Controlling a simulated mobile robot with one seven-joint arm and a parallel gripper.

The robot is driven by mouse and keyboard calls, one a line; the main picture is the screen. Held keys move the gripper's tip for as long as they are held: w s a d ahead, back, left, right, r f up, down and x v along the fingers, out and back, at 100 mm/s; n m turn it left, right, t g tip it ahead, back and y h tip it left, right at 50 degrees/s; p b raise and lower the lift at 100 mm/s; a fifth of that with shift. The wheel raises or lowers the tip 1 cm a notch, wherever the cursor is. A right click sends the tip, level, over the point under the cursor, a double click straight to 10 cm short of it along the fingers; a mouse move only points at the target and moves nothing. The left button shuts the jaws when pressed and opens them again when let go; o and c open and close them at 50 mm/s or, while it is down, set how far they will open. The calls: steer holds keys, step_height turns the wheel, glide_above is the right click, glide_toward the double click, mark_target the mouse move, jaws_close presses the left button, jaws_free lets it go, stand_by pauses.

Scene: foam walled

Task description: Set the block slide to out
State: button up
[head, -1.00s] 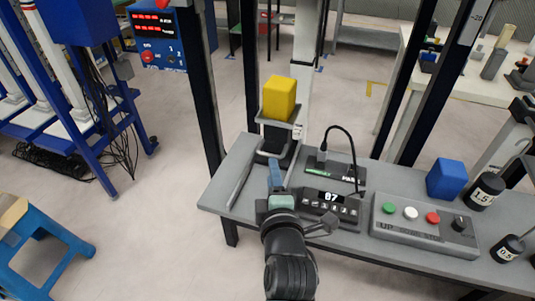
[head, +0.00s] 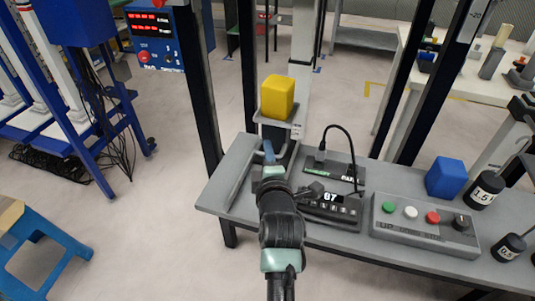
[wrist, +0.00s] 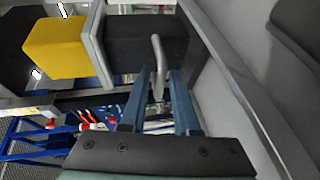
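A yellow block (head: 277,96) sits on the grey plate (head: 288,121) of the block slide, above the bench's back edge. The yellow block also shows in the wrist view (wrist: 55,49), at upper left. A light grey bar handle (wrist: 157,60) sticks out from the slide's dark body (wrist: 125,38). My gripper (wrist: 160,82) has its two blue fingers apart, with the handle's end between them; a gap shows beside it, and contact cannot be told. In the head view my gripper (head: 269,152) is just in front of the slide, and my wrist hides part of the bench.
A button panel (head: 424,225), blue block (head: 446,178) and dark weights (head: 485,190) stand on the right. Dark posts flank the slide.

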jaws_close()
stand_by(1.2)
